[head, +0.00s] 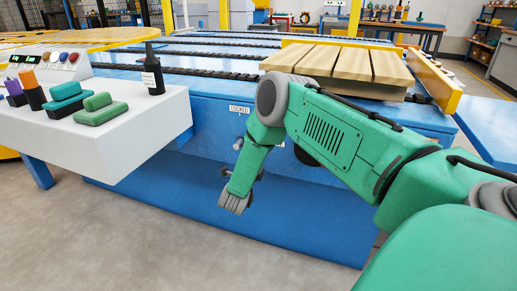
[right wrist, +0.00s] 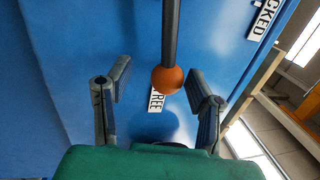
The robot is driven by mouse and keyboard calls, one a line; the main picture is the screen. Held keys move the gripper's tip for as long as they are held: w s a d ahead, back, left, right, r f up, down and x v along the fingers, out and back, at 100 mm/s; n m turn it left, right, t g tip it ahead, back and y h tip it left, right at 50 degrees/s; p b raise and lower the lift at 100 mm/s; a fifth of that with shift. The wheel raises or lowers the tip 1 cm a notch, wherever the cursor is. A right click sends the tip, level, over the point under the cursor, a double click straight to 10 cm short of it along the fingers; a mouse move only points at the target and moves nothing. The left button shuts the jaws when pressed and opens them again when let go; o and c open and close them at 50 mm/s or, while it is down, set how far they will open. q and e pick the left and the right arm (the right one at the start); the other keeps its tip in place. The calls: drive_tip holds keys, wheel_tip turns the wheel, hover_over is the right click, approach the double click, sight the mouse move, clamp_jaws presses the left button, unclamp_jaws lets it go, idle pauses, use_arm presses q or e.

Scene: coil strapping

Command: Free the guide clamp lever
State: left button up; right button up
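The guide clamp lever is a dark rod (right wrist: 171,30) with an orange ball knob (right wrist: 167,80) in the right wrist view. The rod comes down from the top edge, and the knob partly covers the FREE label (right wrist: 157,102). The LOCKED label (right wrist: 265,20) is at the upper right; it also shows on the blue front in the head view (head: 240,109). My right gripper (right wrist: 158,82) is open, its fingers apart on either side of the knob with visible gaps. In the head view my right gripper (head: 235,201) points down before the blue panel. I cannot make out the knob there.
A white console (head: 150,130) at left carries a black bottle (head: 152,72), green blocks (head: 100,108) and buttons. Wooden boards (head: 340,65) lie on the blue machine (head: 300,215) behind my right arm. Bare floor (head: 110,240) is clear at lower left.

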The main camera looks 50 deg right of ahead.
drive_tip(key=shift+r, duration=0.25)
drive_tip(key=shift+f, duration=0.1)
drive_tip(key=v, duration=1.2)
drive_tip(key=shift+f, duration=0.1)
drive_tip(key=shift+w+a, duration=0.1)
